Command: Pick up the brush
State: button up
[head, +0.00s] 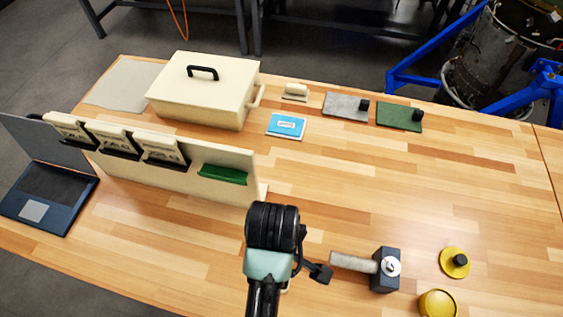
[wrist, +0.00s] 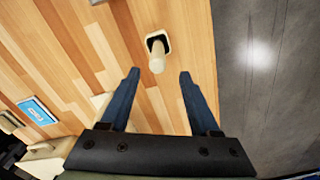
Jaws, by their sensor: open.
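The thing I take for the brush has a pale round handle and a dark block-like head (head: 352,262); I cannot be sure it is a brush. It lies at the front right of the table in the head view, handle to the left. In the wrist view its pale handle (wrist: 157,62) points towards my gripper, with a dark, white-rimmed part behind. My gripper (wrist: 158,74) is open and empty. Its two blue fingers appear either side of the handle's line, apparently short of it. In the head view my arm largely hides the gripper.
A yellow disc (head: 454,263) and yellow can (head: 438,303) stand right of the dark head. A cream panel (head: 180,180) with holders, a lidded box (head: 200,90) and a blue card (head: 286,126) lie left and behind. The table's right middle is clear.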

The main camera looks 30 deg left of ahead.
notch_tip(320, 180, down, 6)
jog(key=shift+r+p, duration=0.1)
jog(key=shift+p, duration=0.4)
jog(key=shift+w+d+f+p, duration=0.15)
jog(key=shift+f+p, duration=0.3)
jog(key=shift+f, duration=0.9)
jog(key=shift+s+d+f+p, duration=0.15)
jog(key=shift+f+p, duration=0.3)
jog(key=shift+f, duration=0.85)
jog(key=shift+w, duration=0.15)
grip_shut()
